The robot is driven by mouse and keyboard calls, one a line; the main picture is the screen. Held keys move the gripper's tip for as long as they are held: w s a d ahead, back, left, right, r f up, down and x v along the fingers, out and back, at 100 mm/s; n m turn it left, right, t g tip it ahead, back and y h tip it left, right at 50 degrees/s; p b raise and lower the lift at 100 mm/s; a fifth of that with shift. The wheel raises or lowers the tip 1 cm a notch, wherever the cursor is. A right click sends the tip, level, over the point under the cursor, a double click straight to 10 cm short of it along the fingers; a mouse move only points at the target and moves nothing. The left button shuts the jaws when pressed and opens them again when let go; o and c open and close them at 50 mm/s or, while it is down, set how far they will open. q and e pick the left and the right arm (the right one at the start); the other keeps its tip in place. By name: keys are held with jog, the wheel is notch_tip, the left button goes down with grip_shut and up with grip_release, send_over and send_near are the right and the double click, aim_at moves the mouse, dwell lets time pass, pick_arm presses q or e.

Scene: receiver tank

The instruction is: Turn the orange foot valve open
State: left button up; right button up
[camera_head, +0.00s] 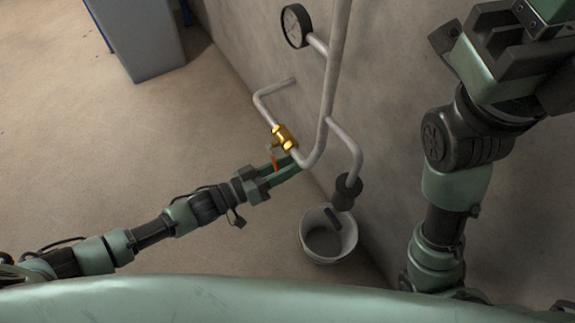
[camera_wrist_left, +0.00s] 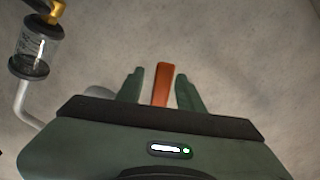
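The orange valve handle (camera_head: 274,163) hangs below a brass valve body (camera_head: 285,137) on the grey wall pipe. In the left wrist view the handle (camera_wrist_left: 162,85) stands upright between the two green fingers of my left gripper (camera_wrist_left: 160,92). A gap shows on the handle's left, and a very thin one on its right. In the head view my left gripper (camera_head: 283,170) reaches in from the left, just under the valve, and partly hides the handle. My right arm rises at the right; its gripper (camera_head: 532,18) is cut off by the top edge, and its fingertips are unclear.
A round gauge (camera_head: 295,26) sits on the pipe (camera_head: 327,85) above. A white bucket (camera_head: 312,248) stands on the floor below a dark pipe end (camera_head: 347,190). A grey cabinet (camera_head: 145,40) stands at the upper left. The wall is close behind the pipes; the left floor is clear.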

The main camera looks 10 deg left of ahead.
pick_arm(q)
jog(key=shift+c, duration=0.4)
grip_shut()
dwell(0.9)
